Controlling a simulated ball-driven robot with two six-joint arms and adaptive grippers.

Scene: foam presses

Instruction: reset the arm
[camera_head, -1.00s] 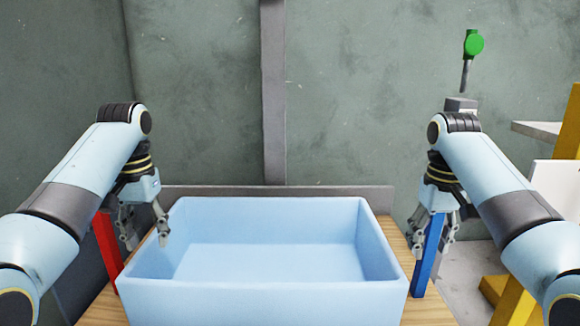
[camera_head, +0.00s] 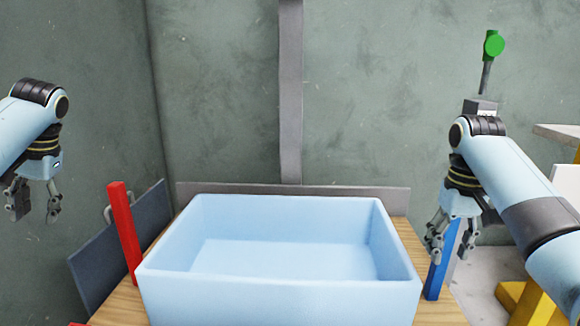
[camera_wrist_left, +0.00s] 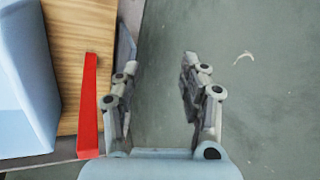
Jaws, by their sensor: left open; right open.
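My left gripper (camera_head: 36,202) hangs in the air at the far left of the head view, fingers pointing down. It is open and empty, clear of the table and left of the red post. In the left wrist view its two fingers (camera_wrist_left: 158,95) are apart with only floor between them. My right gripper (camera_head: 438,245) hangs open at the right side of the bin, fingers down, in front of the blue post. Whether it touches the post I cannot tell.
An empty light blue bin (camera_head: 280,303) stands on a wooden table (camera_head: 112,305). A red post (camera_head: 124,232) rises at its left, a blue post (camera_head: 436,272) at its right. A dark panel (camera_head: 88,272) stands left of the table. A green knob on a lever (camera_head: 494,45) is back right.

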